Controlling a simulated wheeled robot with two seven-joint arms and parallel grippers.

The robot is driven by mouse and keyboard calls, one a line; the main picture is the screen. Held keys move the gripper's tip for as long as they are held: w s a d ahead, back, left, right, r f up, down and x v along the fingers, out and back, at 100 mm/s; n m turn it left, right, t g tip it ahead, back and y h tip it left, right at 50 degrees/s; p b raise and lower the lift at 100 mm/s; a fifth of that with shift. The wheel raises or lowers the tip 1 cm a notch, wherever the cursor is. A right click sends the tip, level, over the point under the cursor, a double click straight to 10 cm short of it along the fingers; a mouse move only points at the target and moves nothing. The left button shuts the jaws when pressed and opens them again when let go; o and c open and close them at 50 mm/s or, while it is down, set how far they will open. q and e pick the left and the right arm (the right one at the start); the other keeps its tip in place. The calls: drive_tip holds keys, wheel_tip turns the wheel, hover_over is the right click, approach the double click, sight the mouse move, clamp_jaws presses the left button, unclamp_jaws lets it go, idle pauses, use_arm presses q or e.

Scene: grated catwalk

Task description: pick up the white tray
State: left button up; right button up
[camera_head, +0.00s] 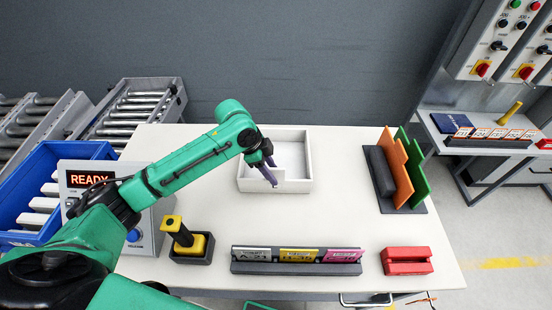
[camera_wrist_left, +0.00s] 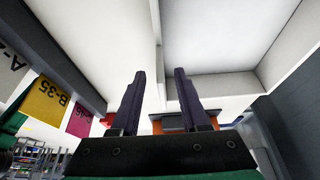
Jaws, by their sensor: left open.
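The white tray (camera_head: 299,187) is a shallow, open, rectangular box lying flat on the pale table (camera_head: 345,215), with no contents seen inside. My left gripper (camera_head: 272,174) is over the tray's front wall, with its dark purple fingers apart. In the left wrist view the open fingers (camera_wrist_left: 160,72) point towards the tray (camera_wrist_left: 215,30), and one of its walls runs through the gap between them. I cannot tell whether either finger touches the wall. My right gripper is in neither view.
On the table are a READY display box (camera_head: 150,231), a yellow-handled item in a dark holder (camera_head: 191,243), a label rack (camera_head: 296,268), a red block (camera_head: 406,261), and a rack of orange and green panels (camera_head: 398,170). The table between tray and panels is clear.

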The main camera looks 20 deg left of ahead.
sight(278, 179)
use_arm(q)
drive_tip(key=p+x, duration=0.1)
drive_tip(key=x, duration=0.3)
drive_tip(key=shift+w+d+f+p, duration=0.15)
drive_tip(key=shift+f+p, duration=0.1)
drive_tip(key=shift+p, duration=0.15)
drive_tip(key=shift+f, duration=0.35)
clamp_jaws()
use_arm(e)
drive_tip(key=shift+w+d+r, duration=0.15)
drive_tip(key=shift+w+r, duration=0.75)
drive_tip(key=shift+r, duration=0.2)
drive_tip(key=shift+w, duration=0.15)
